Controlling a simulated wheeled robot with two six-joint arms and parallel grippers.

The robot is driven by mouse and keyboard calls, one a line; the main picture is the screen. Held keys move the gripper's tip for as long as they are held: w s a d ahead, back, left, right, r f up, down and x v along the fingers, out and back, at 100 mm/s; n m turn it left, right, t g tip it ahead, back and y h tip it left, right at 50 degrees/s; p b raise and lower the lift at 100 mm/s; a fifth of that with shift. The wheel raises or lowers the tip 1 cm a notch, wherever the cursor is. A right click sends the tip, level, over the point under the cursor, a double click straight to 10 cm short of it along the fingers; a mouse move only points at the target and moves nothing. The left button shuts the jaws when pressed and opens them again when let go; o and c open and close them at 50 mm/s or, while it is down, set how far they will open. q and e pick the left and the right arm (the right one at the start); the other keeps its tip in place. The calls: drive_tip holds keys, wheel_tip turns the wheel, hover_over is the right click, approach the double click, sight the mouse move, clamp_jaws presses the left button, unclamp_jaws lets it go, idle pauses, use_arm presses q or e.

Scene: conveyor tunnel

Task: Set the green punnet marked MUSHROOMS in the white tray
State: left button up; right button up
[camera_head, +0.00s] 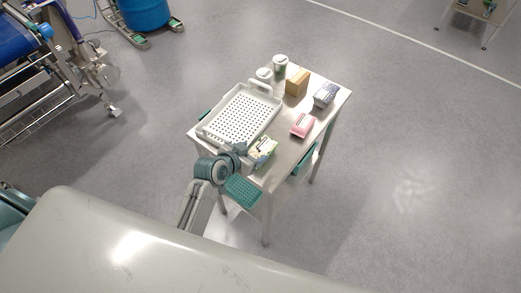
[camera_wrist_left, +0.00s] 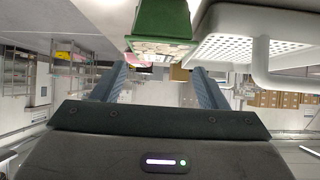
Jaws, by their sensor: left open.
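The green punnet (camera_head: 264,150) stands on the table near its front edge, just right of the white tray; its label is too small to read. The white tray (camera_head: 212,133) has a perforated floor and a raised handle, and looks empty. My left gripper (camera_head: 243,149) is at the left side of the punnet, near the tray's front corner, and hides part of the punnet. In the left wrist view my left gripper (camera_wrist_left: 162,75) is open with nothing between its fingers. The punnet (camera_wrist_left: 160,18) shows beyond the fingertips, with the tray (camera_wrist_left: 225,48) beside it. My right gripper is not in view.
A pink punnet (camera_head: 303,125), a dark-blue-and-white pack (camera_head: 325,95), a brown box (camera_head: 297,83) and two lidded tubs (camera_head: 280,66) stand on the table (camera_head: 287,152). A teal crate (camera_head: 243,190) is below the table top. Floor to the right is clear.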

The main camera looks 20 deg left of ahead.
sight(261, 149)
use_arm(q)
drive_tip(key=shift+w+d+f, duration=0.25)
drive_tip(key=shift+w+f, duration=0.05)
drive_tip(key=shift+w, duration=0.2)
drive_tip(key=shift+w+f+p, duration=0.15)
drive_tip(key=shift+w+p, duration=0.05)
drive_tip(key=shift+p, duration=0.15)
drive_tip(key=p+x, duration=0.2)
drive_tip(key=x, duration=0.1)
drive_tip(key=shift+w+d+f, duration=0.15)
drive_tip(key=shift+w+f, duration=0.05)
drive_tip(key=shift+f, duration=0.15)
drive_tip(key=shift+w+d+f, duration=0.1)
drive_tip(key=shift+w+f, duration=0.2)
drive_tip(key=shift+w, duration=0.05)
drive_tip(key=c, duration=0.8)
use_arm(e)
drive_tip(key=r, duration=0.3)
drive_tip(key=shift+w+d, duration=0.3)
use_arm(q)
drive_tip(key=shift+r, duration=0.15)
